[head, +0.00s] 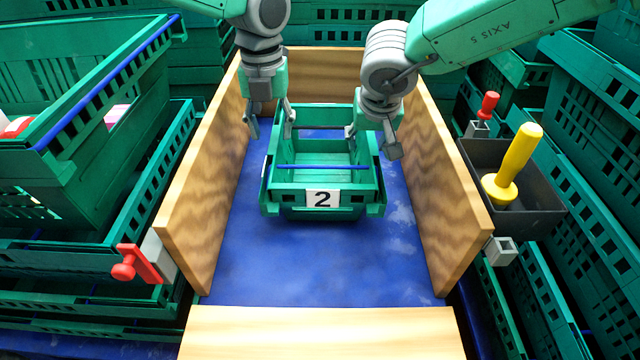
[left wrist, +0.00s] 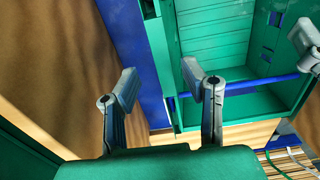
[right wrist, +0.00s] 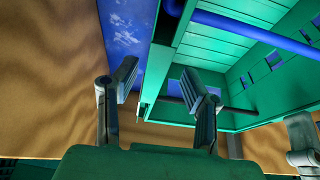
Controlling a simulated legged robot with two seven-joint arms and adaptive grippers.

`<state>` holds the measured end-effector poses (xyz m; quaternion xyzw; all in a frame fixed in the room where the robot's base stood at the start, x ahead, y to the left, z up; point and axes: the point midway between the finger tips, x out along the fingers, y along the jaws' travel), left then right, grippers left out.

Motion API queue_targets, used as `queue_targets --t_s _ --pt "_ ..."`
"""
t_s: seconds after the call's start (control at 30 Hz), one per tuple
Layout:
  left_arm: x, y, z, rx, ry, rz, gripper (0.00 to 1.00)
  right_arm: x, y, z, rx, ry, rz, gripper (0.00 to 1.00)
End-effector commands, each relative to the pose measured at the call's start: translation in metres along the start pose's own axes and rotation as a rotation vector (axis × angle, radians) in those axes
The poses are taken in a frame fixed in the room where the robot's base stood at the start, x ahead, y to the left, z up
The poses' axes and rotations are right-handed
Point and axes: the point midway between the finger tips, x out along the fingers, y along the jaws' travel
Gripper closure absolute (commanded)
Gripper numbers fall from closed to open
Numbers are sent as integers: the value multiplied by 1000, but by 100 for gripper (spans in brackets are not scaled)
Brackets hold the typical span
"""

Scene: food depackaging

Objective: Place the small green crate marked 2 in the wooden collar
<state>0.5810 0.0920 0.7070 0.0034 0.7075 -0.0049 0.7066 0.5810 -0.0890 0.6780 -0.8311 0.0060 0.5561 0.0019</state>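The small green crate (head: 290,200) with a white label marked 2 is inside the wooden collar (head: 205,185), between its side walls and toward the back. It looks upright and empty, on the blue floor (head: 310,262); a small gap under it cannot be ruled out. A blue bar crosses it. My left gripper (head: 270,120) is open at the crate's left side; the left wrist view shows its fingers apart near the crate wall (left wrist: 215,50). My right gripper (head: 372,140) is open at the right side, fingers apart near the rim in the right wrist view (right wrist: 160,65).
Larger green crates (head: 90,180) are stacked left, right and behind. A black bin (head: 540,215) with a yellow-handled tool (head: 516,160) hangs outside the right wall. A red clamp (head: 137,263) sits outside the left wall. The collar's front floor is clear, behind a front board (head: 320,335).

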Motion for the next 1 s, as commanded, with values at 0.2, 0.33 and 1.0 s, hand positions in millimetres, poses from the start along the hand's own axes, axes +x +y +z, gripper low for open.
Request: queue_targets --t_s 0.2,0.33,1.0 --pt "-49 3 2 -2 -3 -4 62 0 -2 0 0 0 2 61" --pt "-71 4 2 -1 -2 -6 62 0 -4 0 -2 0 4 61" --pt "-89 3 1 0 1 -3 62 -83 -3 -1 0 2 0 61"
